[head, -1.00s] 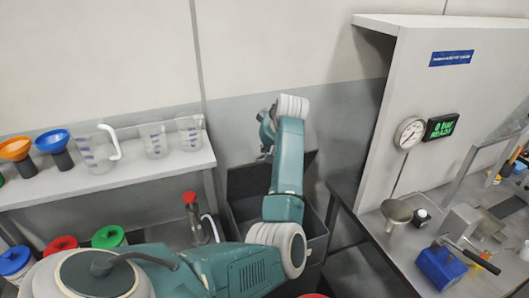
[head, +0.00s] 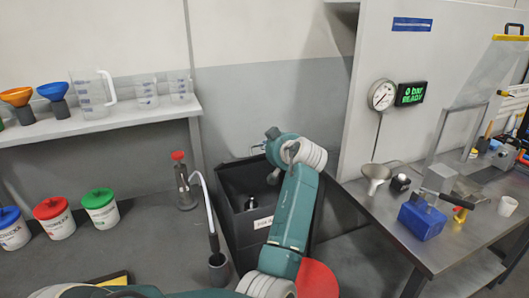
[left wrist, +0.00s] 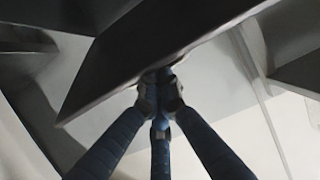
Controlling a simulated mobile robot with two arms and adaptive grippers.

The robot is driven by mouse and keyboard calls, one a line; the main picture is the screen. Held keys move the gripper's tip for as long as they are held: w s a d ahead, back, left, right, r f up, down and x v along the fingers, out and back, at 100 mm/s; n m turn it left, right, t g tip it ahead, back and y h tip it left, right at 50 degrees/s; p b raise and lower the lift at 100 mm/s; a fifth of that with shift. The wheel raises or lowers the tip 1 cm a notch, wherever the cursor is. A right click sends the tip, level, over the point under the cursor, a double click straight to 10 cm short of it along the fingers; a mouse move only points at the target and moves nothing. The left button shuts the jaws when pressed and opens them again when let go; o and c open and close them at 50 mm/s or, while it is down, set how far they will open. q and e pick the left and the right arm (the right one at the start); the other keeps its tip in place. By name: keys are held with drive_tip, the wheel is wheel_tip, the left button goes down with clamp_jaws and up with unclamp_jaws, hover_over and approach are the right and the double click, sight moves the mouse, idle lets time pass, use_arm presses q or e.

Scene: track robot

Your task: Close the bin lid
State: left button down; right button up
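The dark grey bin (head: 248,228) stands on the floor in the middle of the head view, with its top open and a pale label on its front. Its lid (head: 236,172) appears as a dark panel raised at the back, partly hidden by my green left arm. My left gripper (head: 271,176) is over the back right of the bin, mostly hidden by its own wrist. In the left wrist view, the left gripper's fingers (left wrist: 160,92) are drawn together beside a dark panel (left wrist: 140,45), likely the lid. Contact is unclear. My right gripper is not in view.
A bench (head: 380,215) with a blue block (head: 422,219) stands right of the bin. At left are a shelf (head: 100,122) with jugs and funnels and a lower counter with tubs. A bent grey spout (head: 206,205) rises beside the bin.

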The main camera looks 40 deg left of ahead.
use_arm(q)
wheel_tip(320, 180, down, 6)
drive_tip(key=s+d+y+b, duration=0.1)
drive_tip(key=s+d+b, duration=0.1)
drive_tip(key=b, duration=0.4)
drive_tip(key=shift+d+t, duration=0.4)
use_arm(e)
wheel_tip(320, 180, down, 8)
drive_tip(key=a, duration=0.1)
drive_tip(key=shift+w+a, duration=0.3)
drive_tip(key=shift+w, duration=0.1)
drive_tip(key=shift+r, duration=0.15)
